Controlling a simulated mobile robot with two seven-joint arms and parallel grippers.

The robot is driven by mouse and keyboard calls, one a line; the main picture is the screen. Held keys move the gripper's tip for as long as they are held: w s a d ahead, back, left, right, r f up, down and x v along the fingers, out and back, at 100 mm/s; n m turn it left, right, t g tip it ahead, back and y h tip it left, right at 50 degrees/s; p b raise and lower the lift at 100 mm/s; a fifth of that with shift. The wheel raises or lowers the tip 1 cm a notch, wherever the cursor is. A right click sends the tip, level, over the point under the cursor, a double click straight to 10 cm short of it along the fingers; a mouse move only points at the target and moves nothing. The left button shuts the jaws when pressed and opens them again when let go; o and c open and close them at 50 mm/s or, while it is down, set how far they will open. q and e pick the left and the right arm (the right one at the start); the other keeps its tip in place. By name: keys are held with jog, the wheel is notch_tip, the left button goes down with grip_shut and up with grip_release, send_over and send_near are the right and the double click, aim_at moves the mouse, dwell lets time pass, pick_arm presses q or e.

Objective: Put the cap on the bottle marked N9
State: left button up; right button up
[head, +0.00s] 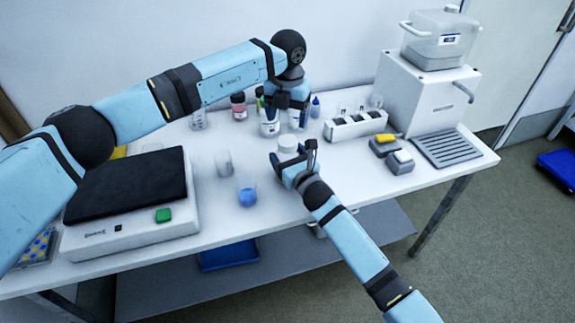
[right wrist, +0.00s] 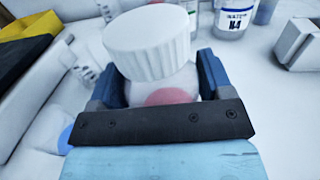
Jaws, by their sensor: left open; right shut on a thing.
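My right gripper (head: 297,168) is shut on a pale bottle (right wrist: 190,94) near the front of the table. A white ribbed cap (right wrist: 150,42) sits at the top of this bottle; it also shows in the head view (head: 287,142). Pink shows low on the bottle's body. No label on it can be read, and I cannot tell whether the cap is fully seated. My left gripper (head: 284,108) is open, pointing down among the bottles at the back. A bottle marked N4 (right wrist: 235,20) stands beyond the right gripper. No N9 mark is legible.
A red-capped bottle (head: 238,107) stands at the back. A balance (head: 130,235) fills the left side. A white rack (head: 355,127) is to the right. The front middle is clear.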

aim_at(288, 141)
pick_arm(q)
jog(key=n, duration=0.6)
jog(key=shift+n, duration=0.4)
jog(key=n, duration=0.5)
jog(key=shift+n, duration=0.3)
notch_tip(288, 141, down, 8)
